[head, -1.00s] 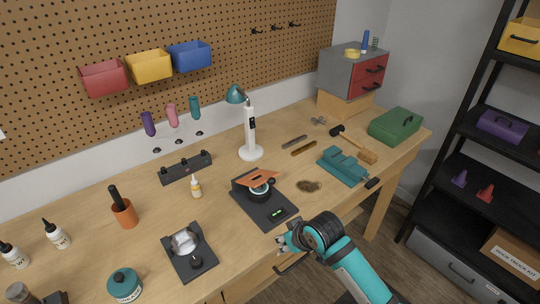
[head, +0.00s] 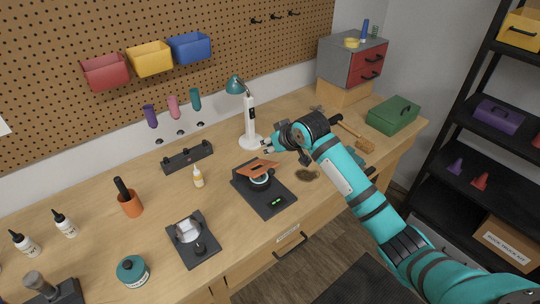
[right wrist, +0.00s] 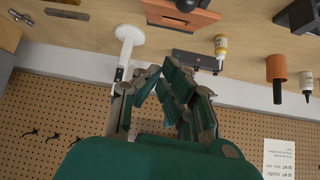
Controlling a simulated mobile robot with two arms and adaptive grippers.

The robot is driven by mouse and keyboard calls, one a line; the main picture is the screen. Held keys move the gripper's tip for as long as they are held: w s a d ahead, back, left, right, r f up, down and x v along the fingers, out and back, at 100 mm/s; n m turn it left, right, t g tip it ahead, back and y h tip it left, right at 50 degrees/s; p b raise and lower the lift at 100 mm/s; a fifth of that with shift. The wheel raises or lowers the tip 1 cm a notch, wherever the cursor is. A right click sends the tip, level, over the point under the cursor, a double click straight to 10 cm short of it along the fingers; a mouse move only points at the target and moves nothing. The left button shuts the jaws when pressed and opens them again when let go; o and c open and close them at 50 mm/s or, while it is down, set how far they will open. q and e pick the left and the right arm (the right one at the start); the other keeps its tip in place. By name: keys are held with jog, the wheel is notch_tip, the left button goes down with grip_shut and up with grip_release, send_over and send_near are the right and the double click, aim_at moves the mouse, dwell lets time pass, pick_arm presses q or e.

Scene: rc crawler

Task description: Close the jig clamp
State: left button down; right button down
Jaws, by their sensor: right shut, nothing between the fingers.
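My right gripper (head: 267,147) is shut and empty, just behind and above the orange plate, near the desk lamp's foot. In the right wrist view the closed fingers (right wrist: 170,82) point up towards the table, with the orange plate (right wrist: 185,14) beyond them. Whether they touch anything is unclear. My left gripper is not in view.
The desk lamp (head: 249,125) stands close to my right gripper. A small yellow-labelled bottle (head: 198,178) and a black rack (head: 187,157) are left of it. Another dark fixture (head: 193,247) lies front left. My right forearm covers part of the teal vise on the right.

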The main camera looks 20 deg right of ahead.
aim_at(269, 168)
jog(key=p+x, duration=0.1)
jog(key=x, duration=0.3)
jog(key=shift+w+a+f, duration=0.15)
jog(key=shift+w+f, duration=0.05)
jog(key=shift+w, duration=0.1)
jog(key=s, duration=0.1)
jog(key=s+f+p, duration=0.1)
jog(key=s+p, duration=0.1)
jog(key=shift+d+f, duration=0.15)
jog(key=shift+d, duration=0.2)
jog(key=shift+s+d+f+p, duration=0.1)
jog(key=shift+s+f+p, duration=0.2)
jog(key=shift+s, duration=0.05)
jog(key=shift+w, duration=0.1)
